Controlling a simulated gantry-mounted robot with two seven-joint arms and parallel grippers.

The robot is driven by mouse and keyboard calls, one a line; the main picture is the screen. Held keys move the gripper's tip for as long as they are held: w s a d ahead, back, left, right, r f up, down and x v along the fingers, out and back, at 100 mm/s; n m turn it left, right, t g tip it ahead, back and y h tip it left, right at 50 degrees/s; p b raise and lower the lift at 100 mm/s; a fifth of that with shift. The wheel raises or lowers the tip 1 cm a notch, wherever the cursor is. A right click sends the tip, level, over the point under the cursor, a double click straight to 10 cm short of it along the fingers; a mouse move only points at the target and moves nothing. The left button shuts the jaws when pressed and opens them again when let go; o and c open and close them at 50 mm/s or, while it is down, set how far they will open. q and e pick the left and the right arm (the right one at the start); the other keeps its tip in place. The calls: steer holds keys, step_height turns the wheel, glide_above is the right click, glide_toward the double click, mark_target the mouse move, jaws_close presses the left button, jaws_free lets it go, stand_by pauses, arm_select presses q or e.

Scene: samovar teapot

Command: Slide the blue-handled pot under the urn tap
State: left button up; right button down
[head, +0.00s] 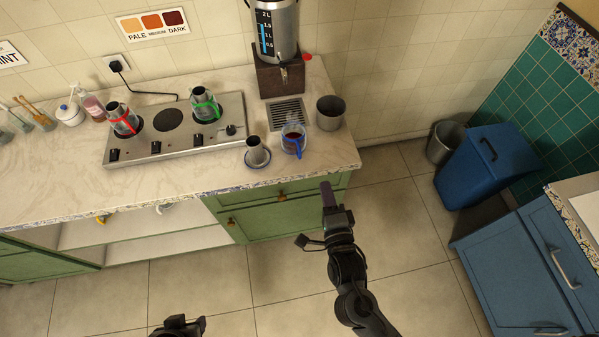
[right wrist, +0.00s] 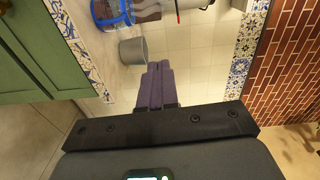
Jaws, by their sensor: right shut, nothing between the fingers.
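The blue-handled pot (head: 292,141) is a small glass-like vessel with dark liquid inside, standing near the counter's front right edge. Its blue parts also show at the top of the right wrist view (right wrist: 112,14). The urn (head: 284,32) stands behind on a brown base, its tap (head: 284,74) above a slotted drip grille (head: 288,112). The pot is in front of the grille, not below the tap. My right gripper (head: 327,190) is shut and empty, in front of the counter edge and apart from the pot; its purple fingers (right wrist: 155,85) are together. My left gripper (head: 180,326) shows only partly at the bottom edge.
A grey metal cup (head: 330,113) stands right of the grille. A hotplate (head: 172,128) with red- and green-handled pots is farther left. The floor before the counter is clear.

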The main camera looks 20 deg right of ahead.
step_height(320, 180, down, 10)
steer(key=w+a+b, duration=0.2)
steer(key=a+b, duration=0.1)
steer(key=b, duration=0.8)
glide_toward(300, 154)
steer(key=shift+t, duration=0.3)
steer(key=w, duration=0.3)
steer(key=w+d, duration=0.1)
steer(key=w, duration=0.2)
steer(key=shift+w+d+f, duration=0.15)
steer(key=shift+w, duration=0.15)
arm_select(q)
step_height(300, 154, down, 14)
steer(key=shift+w+r, duration=0.25)
steer(key=shift+w, duration=0.1)
arm_select(e)
steer(key=shift+w, duration=0.1)
